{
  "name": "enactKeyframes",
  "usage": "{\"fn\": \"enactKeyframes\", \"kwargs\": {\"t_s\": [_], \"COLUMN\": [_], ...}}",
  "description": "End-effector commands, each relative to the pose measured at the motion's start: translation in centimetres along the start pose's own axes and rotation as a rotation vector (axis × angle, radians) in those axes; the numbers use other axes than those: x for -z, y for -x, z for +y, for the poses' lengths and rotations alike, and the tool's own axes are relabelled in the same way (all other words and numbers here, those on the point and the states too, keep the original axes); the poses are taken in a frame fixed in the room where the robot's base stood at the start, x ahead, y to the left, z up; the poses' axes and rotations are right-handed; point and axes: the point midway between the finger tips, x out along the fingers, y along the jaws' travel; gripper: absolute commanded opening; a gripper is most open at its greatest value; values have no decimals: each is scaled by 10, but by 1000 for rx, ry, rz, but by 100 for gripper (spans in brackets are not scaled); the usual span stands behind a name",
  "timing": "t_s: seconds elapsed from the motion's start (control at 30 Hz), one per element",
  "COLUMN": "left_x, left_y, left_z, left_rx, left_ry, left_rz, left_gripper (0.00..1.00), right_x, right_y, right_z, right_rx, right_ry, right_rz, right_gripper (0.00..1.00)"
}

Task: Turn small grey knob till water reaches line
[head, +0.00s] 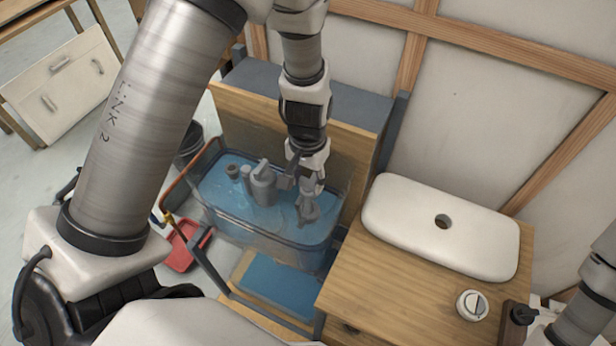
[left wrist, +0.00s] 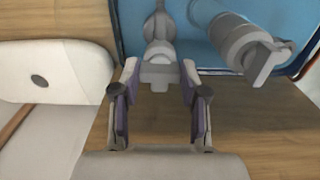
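A clear tank (head: 275,246) holds blue water, with a grey cylindrical fitting (head: 263,186) standing in it. My left gripper (head: 309,188) reaches down over the tank's right part. Below the gripper, a grey valve part (head: 308,209) stands in the water. I cannot make out a level line on the tank. My right gripper is outside the frames; only part of that arm shows at the right edge.
A wooden panel (head: 240,115) stands behind the tank. A red tray (head: 184,246) lies on the floor at left.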

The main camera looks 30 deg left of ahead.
Motion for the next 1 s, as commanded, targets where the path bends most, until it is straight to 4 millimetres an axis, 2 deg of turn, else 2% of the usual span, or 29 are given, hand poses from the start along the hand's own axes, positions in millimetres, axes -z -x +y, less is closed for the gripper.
{"fn": "enactKeyframes", "kwargs": {"t_s": [0.17, 0.3, 0.4, 0.67, 0.7, 0.77, 1.0], "left_x": [2, 2, 2, 3, 3, 3, 2], "left_y": [2, 4, 2, -1, -1, -1, -1], "left_z": [0, 0, 0, 0, 0, 0, 0], "left_rx": [0, 0, 0, 0, 0, 0, 0], "left_ry": [46, 230, 331, 351, 351, 351, 350], "left_rz": [3, 3, 3, 8, 8, 7, 5], "left_gripper": [9, 9, 9, 9, 51, 69, 69], "right_x": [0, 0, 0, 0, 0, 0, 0], "right_y": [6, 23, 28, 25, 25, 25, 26], "right_z": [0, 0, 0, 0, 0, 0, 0], "right_rx": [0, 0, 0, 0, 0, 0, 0], "right_ry": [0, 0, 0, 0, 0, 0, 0], "right_rz": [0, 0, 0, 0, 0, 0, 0], "right_gripper": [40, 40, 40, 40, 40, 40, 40]}}
